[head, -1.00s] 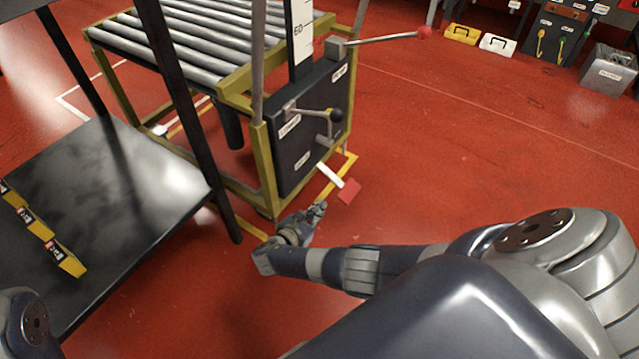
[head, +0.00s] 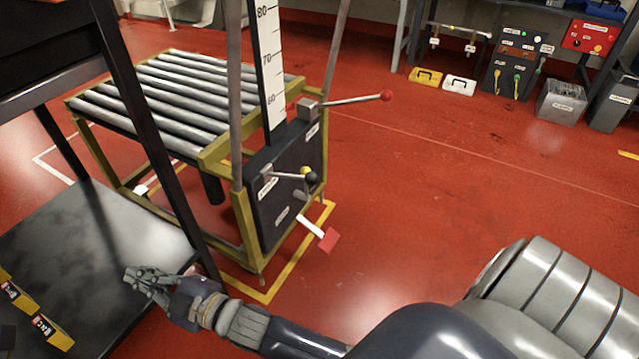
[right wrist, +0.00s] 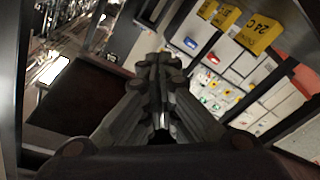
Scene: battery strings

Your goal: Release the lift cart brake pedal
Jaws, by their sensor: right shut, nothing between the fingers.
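The lift cart (head: 243,212) has a yellow frame and a roller top, and stands left of centre in the head view. Its brake pedal (head: 328,239) is a red plate on a white arm, sticking out low from the dark control panel (head: 287,190). My right gripper (head: 135,274) is shut and empty, left of the pedal and clear of it, in front of the dark rack's lower shelf. In the right wrist view its fingers (right wrist: 160,70) are together with nothing between them. My left gripper is out of view.
A dark rack post (head: 150,140) and shelf (head: 90,240) stand close to my right gripper. Yellow-labelled batteries (head: 30,318) lie on the shelf. A red-knobbed lever (head: 385,96) juts from the cart. The red floor right of the pedal is clear.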

